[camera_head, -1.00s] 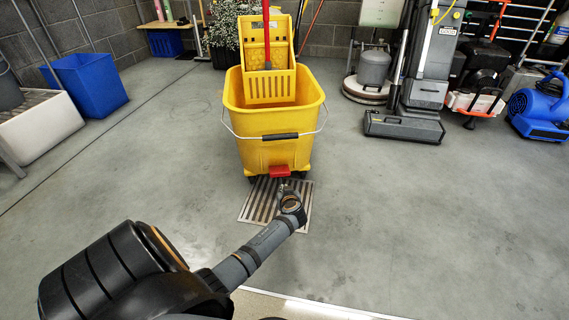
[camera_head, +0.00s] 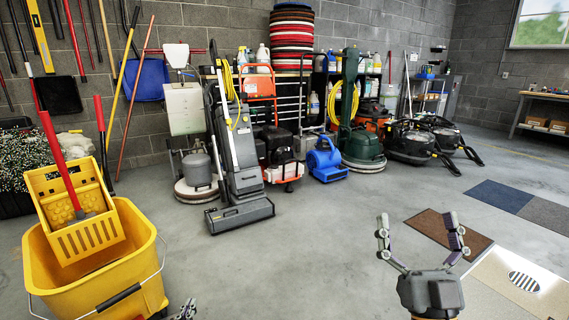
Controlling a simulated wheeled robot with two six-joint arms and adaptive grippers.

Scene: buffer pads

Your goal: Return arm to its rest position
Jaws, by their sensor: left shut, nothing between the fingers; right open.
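My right gripper (camera_head: 422,238) is in the lower right of the head view. Its two fingers point up and are spread wide apart, with nothing between them. Only a small part of my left gripper (camera_head: 185,311) shows at the bottom edge, just right of the yellow mop bucket. It is shut, with nothing seen in it, and the rest of that arm is out of frame. A tall stack of round buffer pads (camera_head: 292,38), mostly red with some dark and pale ones, stands at the back, apart from both grippers.
The yellow mop bucket (camera_head: 142,262) with its wringer stands at the lower left. A grey upright floor machine (camera_head: 243,178), a blue blower (camera_head: 326,158) and a green floor machine (camera_head: 362,148) line the back. Mats (camera_head: 448,236) lie at right. The middle floor is clear.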

